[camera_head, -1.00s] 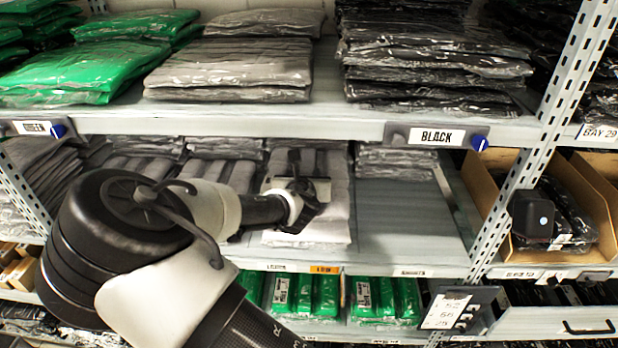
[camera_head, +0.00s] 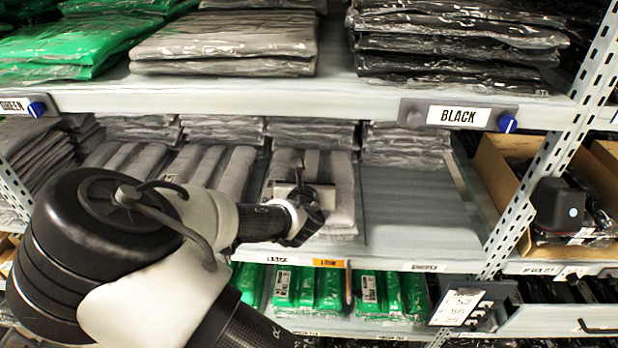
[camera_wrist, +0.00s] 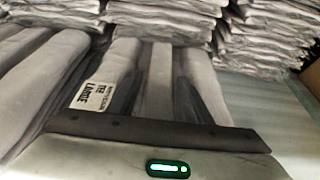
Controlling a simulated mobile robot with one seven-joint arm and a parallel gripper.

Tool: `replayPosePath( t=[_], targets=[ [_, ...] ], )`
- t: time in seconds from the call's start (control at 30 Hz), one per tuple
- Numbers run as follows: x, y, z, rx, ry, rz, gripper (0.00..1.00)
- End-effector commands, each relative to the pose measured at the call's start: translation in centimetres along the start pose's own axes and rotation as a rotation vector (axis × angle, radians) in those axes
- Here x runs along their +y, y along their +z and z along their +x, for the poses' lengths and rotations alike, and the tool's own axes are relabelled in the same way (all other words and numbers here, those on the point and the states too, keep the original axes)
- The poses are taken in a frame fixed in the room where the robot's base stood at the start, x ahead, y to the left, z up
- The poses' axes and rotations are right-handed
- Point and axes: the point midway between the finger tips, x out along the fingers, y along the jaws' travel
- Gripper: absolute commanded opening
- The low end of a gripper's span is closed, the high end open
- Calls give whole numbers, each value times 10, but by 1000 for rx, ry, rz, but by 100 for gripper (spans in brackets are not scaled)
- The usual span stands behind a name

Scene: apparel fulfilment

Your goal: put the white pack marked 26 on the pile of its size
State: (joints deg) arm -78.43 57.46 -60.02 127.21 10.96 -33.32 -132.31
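My gripper (camera_head: 302,196) is over the middle shelf, at a whitish-grey folded pack (camera_head: 343,190) in the bay left of an empty stretch. The pack also shows in the wrist view (camera_wrist: 157,75), where its label (camera_wrist: 90,96) reads "TEE" and "LARGE". My gripper's dark front bar (camera_wrist: 155,132) lies across the near part of the pack in that view. No "26" is legible. More whitish-grey packs (camera_head: 222,170) lie in rows to the left, and taller piles (camera_head: 310,133) stand behind.
Free shelf (camera_head: 415,205) lies to the right of the pack. The upper shelf edge (camera_head: 250,103), with a "BLACK" sign (camera_head: 459,116), overhangs the bay. A perforated upright (camera_head: 545,160) and a cardboard box (camera_head: 500,165) stand at the right. Green packs (camera_head: 320,288) lie below.

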Motion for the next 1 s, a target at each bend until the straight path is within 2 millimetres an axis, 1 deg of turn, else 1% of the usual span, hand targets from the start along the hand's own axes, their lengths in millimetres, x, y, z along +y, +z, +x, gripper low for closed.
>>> replayPosePath(
  t=[0.27,0.37,0.47,0.57,0.8,0.9,1.0],
  targets=[
    [0,1,0,0,0,1,54],
    [0,4,-1,-1,1,3,54],
    [2,4,-10,-1,2,1,54],
    [2,3,-28,0,3,0,54],
    [2,4,-82,0,4,-1,54],
    [2,4,-99,0,3,-1,54],
    [2,4,-111,-1,4,-1,54]
  ],
)
